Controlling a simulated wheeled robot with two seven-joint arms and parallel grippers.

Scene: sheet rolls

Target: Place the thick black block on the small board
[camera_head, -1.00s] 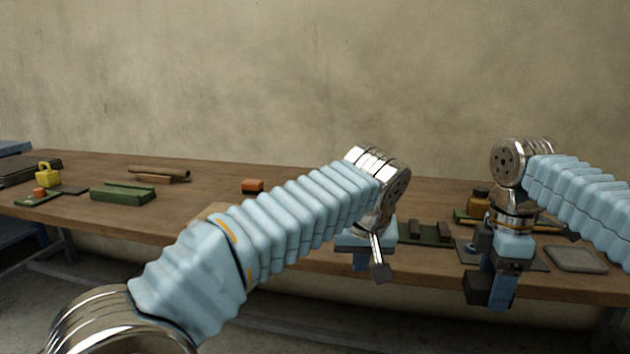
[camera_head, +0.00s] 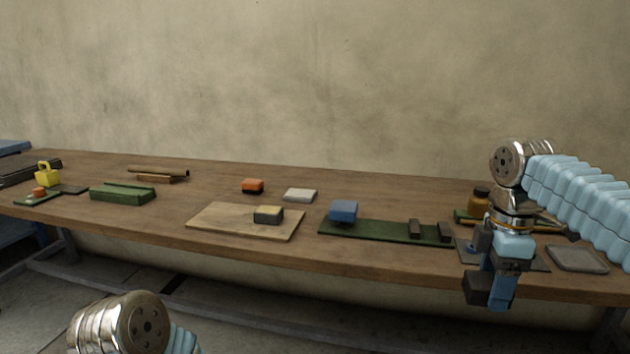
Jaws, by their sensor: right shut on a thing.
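My right gripper (camera_head: 491,285) hangs at the front edge of the table on the right and points down. It is shut on a thick black block (camera_head: 478,290), which shows at the left of its blue finger. The block is held off the table, in front of its edge. Which board is the small one is not certain. A small grey board (camera_head: 577,259) with a raised rim lies flat and bare to the right of the gripper. My left gripper is out of view; only a metal joint of that arm shows at the bottom left.
A long green board (camera_head: 375,231) bears a blue block (camera_head: 344,211) and two dark blocks. An amber jar (camera_head: 480,198) stands behind my right gripper.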

